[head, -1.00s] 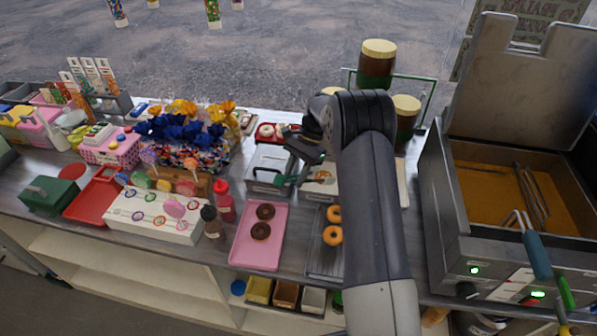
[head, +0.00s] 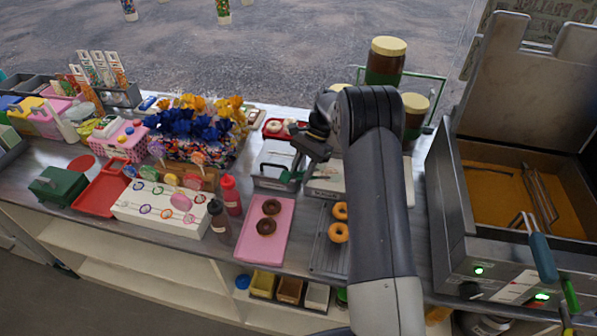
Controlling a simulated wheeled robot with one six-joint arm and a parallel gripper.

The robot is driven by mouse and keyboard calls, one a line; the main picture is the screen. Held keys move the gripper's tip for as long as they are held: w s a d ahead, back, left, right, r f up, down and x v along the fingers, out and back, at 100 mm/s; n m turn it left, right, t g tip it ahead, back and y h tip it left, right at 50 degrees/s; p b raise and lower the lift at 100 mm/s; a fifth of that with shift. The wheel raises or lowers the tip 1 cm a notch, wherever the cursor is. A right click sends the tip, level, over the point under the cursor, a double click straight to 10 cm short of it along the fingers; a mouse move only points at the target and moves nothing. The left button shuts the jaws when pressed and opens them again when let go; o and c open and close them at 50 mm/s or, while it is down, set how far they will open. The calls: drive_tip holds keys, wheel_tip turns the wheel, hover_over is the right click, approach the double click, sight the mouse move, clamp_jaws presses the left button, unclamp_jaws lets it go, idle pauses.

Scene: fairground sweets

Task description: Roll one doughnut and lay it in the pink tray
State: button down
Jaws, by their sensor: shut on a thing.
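The pink tray (head: 251,243) lies at the front of the counter with two brown doughnuts (head: 266,226) in it. Two plain golden doughnuts (head: 338,233) lie on a wire rack (head: 324,254) just right of it, partly behind my arm. My gripper (head: 297,172) is over the metal tray (head: 272,160) behind the pink tray.
A white lollipop stand (head: 150,219) and two sauce bottles (head: 231,195) stand left of the pink tray. A red tray (head: 101,192) lies farther left. The open fryer (head: 480,255) is at the right. Tall jars (head: 384,62) stand at the back.

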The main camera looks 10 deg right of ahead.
drive_tip(key=shift+d, duration=0.15)
drive_tip(key=shift+p, duration=0.3)
drive_tip(key=c, duration=1.6)
unclamp_jaws()
drive_tip(key=shift+c, duration=0.2)
drive_tip(key=shift+o, duration=0.7)
